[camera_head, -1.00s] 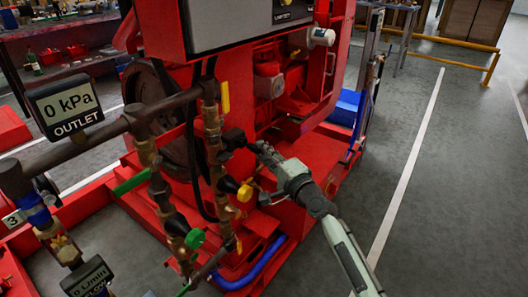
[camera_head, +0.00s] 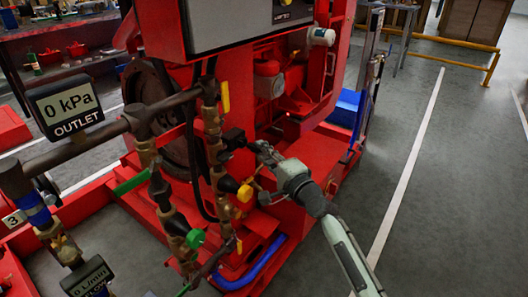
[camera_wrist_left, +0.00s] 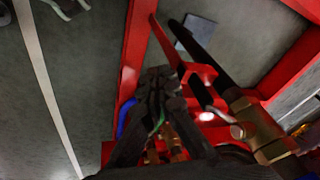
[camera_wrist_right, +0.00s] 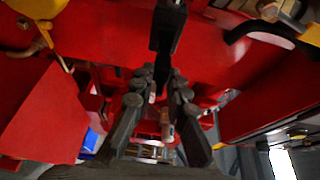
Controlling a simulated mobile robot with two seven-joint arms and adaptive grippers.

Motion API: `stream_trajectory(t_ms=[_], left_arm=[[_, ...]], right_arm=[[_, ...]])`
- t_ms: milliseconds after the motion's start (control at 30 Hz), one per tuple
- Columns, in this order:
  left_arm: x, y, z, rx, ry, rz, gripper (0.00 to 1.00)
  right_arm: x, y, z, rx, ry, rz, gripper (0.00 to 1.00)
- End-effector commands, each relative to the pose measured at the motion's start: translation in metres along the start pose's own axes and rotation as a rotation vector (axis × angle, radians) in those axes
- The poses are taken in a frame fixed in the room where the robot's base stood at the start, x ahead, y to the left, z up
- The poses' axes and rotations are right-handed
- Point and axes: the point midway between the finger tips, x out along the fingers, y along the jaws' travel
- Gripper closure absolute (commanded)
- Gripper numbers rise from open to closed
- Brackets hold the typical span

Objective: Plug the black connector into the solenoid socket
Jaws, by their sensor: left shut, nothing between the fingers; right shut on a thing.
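My right gripper (camera_head: 256,147) reaches in from the right in the head view. Its tips are at a black block (camera_head: 234,139) beside the upright brass-and-iron pipe. In the right wrist view my right gripper's fingers (camera_wrist_right: 160,75) are closed on the lower end of a black piece, the black connector (camera_wrist_right: 167,32), which points up and away. The solenoid socket cannot be told apart from the connector in this dark block, so I cannot tell how far they are joined. My left gripper (camera_wrist_left: 157,82) is shut and empty in the left wrist view; the head view does not show it.
The red pumpset frame (camera_head: 318,145) stands behind the right gripper. A yellow knob (camera_head: 245,193) and a green valve handle (camera_head: 195,238) sit on the pipework below. An outlet display (camera_head: 66,105) stands at left. Grey floor (camera_head: 455,180) is clear at right.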

Motion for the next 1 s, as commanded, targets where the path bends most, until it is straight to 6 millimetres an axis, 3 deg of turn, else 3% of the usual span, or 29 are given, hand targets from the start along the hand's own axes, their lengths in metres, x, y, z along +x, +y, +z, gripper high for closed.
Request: stream_trajectory(t_ms=[1000], left_arm=[[0.002, 0.003, 0.001, -0.003, -0.001, 0.005, 1.0]], right_arm=[[0.021, -0.001, 0.009, -0.001, 0.0, -0.002, 1.0]])
